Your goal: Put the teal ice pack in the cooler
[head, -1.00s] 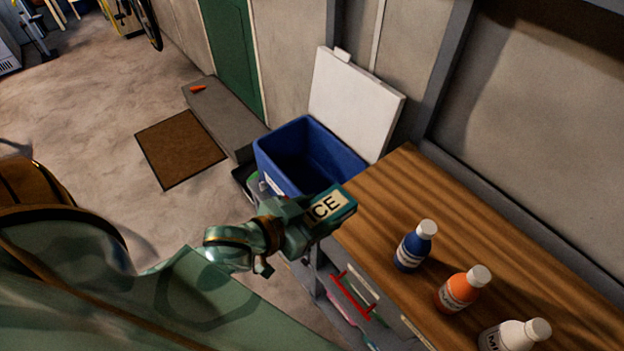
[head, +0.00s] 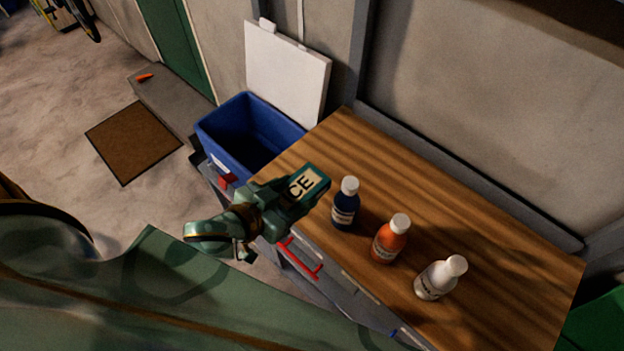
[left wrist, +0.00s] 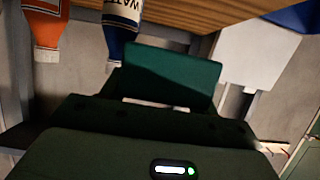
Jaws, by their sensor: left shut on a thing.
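The teal ice pack (head: 306,183) has a pale label reading "CE" in the head view, its first part covered. My left gripper (head: 285,196) is shut on it and holds it by the left edge of the wooden bench top. The pack also shows in the left wrist view (left wrist: 172,76), between the jaws. The blue cooler (head: 212,128) stands open beyond the bench's far left end, up and left of my gripper. Its white lid (head: 287,75) is raised against the wall. The cooler's inside is dark. My right gripper is not in view.
A blue bottle (head: 345,205), an orange bottle (head: 391,240) and a white bottle (head: 440,278) stand on the wooden bench top (head: 430,190), right of the pack. A red handle (head: 302,260) is on the bench front. A brown mat (head: 133,142) lies on the floor.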

